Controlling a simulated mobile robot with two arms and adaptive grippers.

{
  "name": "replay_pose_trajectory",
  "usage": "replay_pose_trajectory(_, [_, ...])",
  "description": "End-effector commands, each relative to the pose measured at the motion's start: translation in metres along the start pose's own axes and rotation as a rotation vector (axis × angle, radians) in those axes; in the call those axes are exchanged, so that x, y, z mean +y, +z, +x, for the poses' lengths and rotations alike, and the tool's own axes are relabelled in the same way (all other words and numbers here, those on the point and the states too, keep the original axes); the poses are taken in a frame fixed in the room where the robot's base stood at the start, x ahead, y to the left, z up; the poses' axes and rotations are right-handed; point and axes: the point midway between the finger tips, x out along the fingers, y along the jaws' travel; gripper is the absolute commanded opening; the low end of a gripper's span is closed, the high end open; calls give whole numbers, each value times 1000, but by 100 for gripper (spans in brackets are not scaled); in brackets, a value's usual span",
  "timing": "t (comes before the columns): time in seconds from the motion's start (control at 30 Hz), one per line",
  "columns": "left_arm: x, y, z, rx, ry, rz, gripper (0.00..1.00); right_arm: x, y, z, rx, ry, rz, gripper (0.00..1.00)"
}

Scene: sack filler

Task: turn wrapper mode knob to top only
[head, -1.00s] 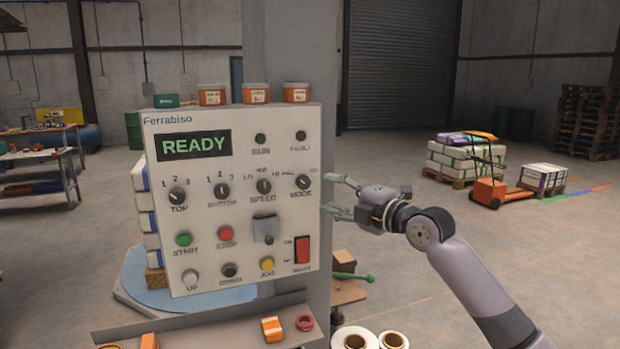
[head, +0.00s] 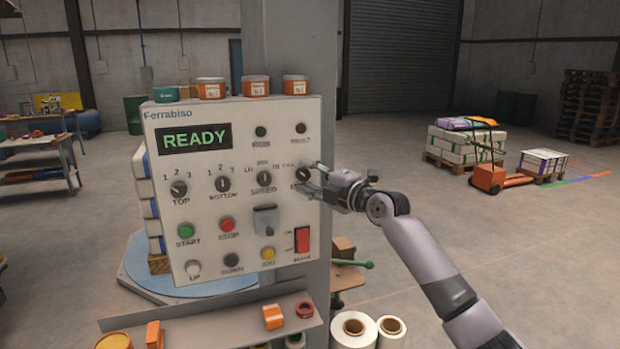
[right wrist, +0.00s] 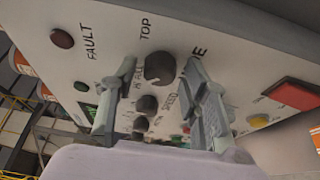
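The white Ferrabiso control panel (head: 255,195) carries the black MODE knob (head: 303,174) at its right side. My right gripper (head: 311,180) is at that knob, coming from the right. In the right wrist view the knob (right wrist: 159,68) sits between the two grey fingertips of my open gripper (right wrist: 160,72), with a gap on each side. The word TOP (right wrist: 146,28) is printed next to the knob, and the MODE label is partly covered by a finger. The knob's pointer direction is too unclear to tell. My left gripper is not in view.
The SPEED knob (head: 264,179) is just left of the MODE knob, and the red main switch (head: 302,240) is below it. A shelf with an orange box (head: 272,316) juts out under the panel.

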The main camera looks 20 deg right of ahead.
Motion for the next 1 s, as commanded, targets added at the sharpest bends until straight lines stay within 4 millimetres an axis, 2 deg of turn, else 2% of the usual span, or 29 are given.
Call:
replay_pose_trajectory(0.07, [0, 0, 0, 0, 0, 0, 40, 0, 0, 0, 0, 0, 0, 34])
replay_pose_trajectory(0.57, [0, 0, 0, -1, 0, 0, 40, 0, 0, 0, 0, -1, 1, 1])
replay_pose_trajectory(0.77, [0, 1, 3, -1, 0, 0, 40, -2, 0, 0, 0, 3, 12, 1])
replay_pose_trajectory(1.0, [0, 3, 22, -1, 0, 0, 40, -7, 0, 0, 0, 38, 94, 1])
